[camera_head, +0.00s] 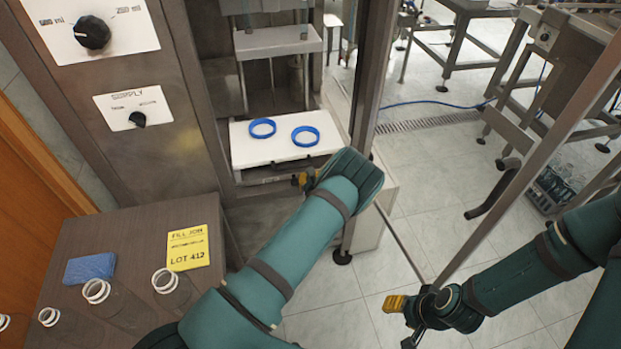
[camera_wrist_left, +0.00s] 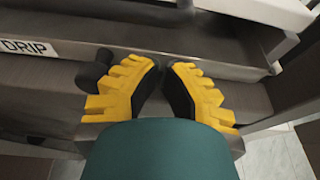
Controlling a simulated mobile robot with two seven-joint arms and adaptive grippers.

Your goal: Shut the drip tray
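The drip tray front (camera_wrist_left: 40,98), a dark metal panel, shows low on the machine in the left wrist view, near a white "DRIP" label (camera_wrist_left: 28,48). A black rounded handle end (camera_wrist_left: 90,76) sticks out beside the left yellow finger. A dark handle (camera_head: 268,181) also shows under the white platform in the head view. My left gripper (camera_wrist_left: 167,68) is at the tray front, its fingers a little apart with nothing seen between them; they hide part of the handle, and contact is unclear. My right gripper (camera_head: 398,304) is away from the machine at the right, its fingers small and unclear.
Two blue rings (camera_head: 262,128) (camera_head: 305,136) lie on the white platform (camera_head: 243,152) above the tray. A steel post (camera_head: 372,75) stands right of it. A brown table (camera_head: 140,228) with a blue block, yellow card and bottles is at left. Tiled floor (camera_head: 330,300) is clear between my arms.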

